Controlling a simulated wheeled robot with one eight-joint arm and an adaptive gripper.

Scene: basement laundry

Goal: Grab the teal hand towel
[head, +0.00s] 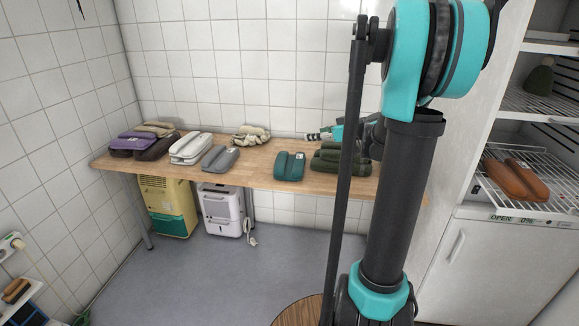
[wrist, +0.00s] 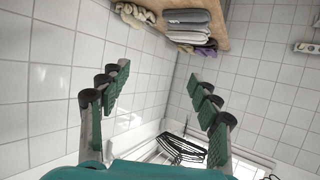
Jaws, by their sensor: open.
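The teal hand towel (head: 288,167) lies folded near the front edge of the wooden table, right of its middle, with a pale tag on it. In the head view my gripper (head: 313,136) shows beyond the towel, above the table's back part, partly hidden by my arm. It points left and is apart from the towel. In the wrist view my gripper (wrist: 157,76) is open, with nothing between its green-padded fingers. The teal towel does not show in the wrist view.
The table (head: 258,175) also holds a grey towel (head: 220,159) left of the teal one, dark green towels (head: 328,162) close on its right, white towels (head: 190,148), purple and brown ones, and a beige crumpled cloth (head: 252,135) behind. A shelf unit (head: 540,105) stands right.

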